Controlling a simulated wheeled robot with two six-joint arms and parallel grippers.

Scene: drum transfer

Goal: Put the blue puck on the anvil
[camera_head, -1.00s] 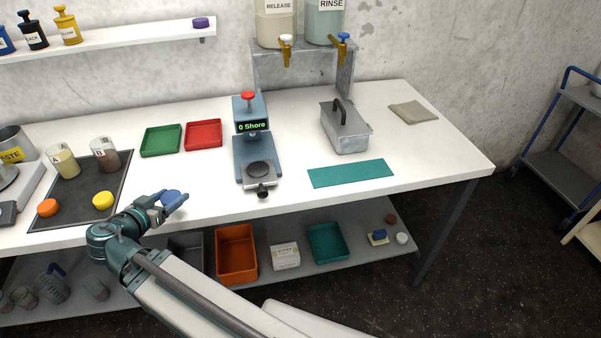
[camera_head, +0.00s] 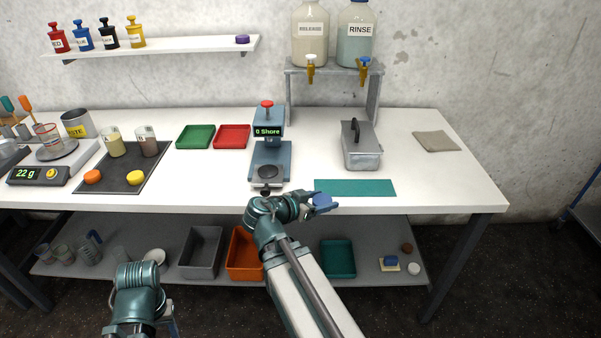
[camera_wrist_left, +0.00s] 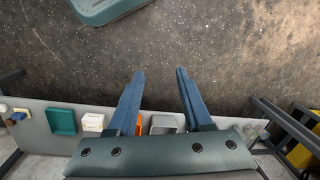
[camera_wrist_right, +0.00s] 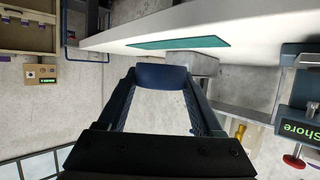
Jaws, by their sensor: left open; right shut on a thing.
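The blue puck (camera_head: 322,203) is held in my right gripper (camera_head: 312,203), in front of the table's front edge and right of the tester. In the right wrist view the puck (camera_wrist_right: 162,76) sits between the two fingertips. Nothing lies on the anvil. The puck is apart from it, to its right and nearer me. My left gripper (camera_wrist_left: 160,75) is open and empty in the left wrist view, over the floor.
A teal mat (camera_head: 355,188) lies right of the tester, with a lidded metal box (camera_head: 361,152) behind it. Green (camera_head: 196,136) and red (camera_head: 232,136) trays stand left of the tester.

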